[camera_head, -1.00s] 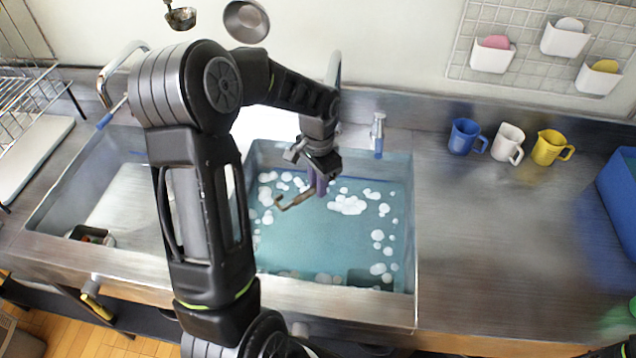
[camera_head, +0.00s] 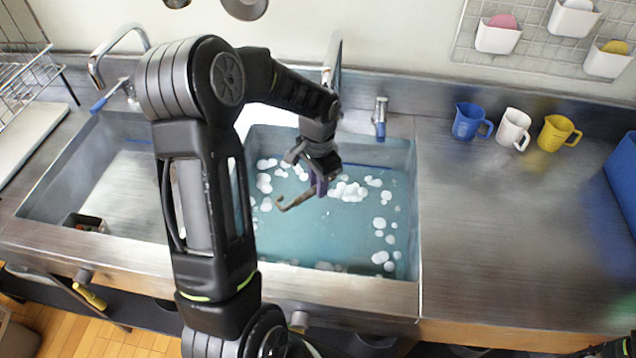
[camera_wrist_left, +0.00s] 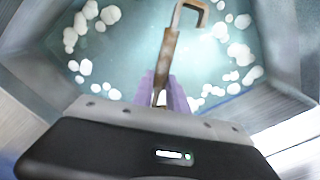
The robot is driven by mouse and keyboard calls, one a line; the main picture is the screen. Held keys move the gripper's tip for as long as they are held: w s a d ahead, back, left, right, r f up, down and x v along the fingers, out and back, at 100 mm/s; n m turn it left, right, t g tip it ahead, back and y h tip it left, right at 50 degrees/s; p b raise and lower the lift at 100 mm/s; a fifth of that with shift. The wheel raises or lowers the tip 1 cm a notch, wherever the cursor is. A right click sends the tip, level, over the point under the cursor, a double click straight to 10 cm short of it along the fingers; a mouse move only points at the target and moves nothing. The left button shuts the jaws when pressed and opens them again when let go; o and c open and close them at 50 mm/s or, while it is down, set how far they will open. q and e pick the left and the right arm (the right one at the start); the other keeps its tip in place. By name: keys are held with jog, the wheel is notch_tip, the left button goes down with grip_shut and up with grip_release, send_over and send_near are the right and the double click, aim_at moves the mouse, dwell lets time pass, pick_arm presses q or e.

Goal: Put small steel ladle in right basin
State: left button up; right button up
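My left gripper (camera_head: 320,184) is over the right basin (camera_head: 412,235), above soapy water. Its purple fingers are shut on a thin brownish metal handle with a hooked end, which I take to be the small steel ladle (camera_head: 296,200). The hooked end points left in the head view. In the left wrist view the gripper (camera_wrist_left: 163,92) has the ladle handle (camera_wrist_left: 168,50) between its fingers, with the hook at the top edge over the water. The ladle's bowl is not visible. My right gripper is not in view.
The left basin (camera_head: 125,180) holds a small dark container (camera_head: 85,222). Faucets (camera_head: 380,118) stand behind the basins. Blue (camera_head: 470,121), white (camera_head: 513,129) and yellow (camera_head: 557,132) mugs stand on the right counter, which has free room in front. Steel utensils (camera_head: 246,8) hang on the wall.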

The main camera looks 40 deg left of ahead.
pick_arm(q)
jog(key=o, duration=0.5)
jog(key=shift+r, duration=0.1)
notch_tip(320, 180, up, 8)
jog(key=shift+f+b, duration=0.15)
jog(key=shift+b, duration=0.4)
dwell(0.6)
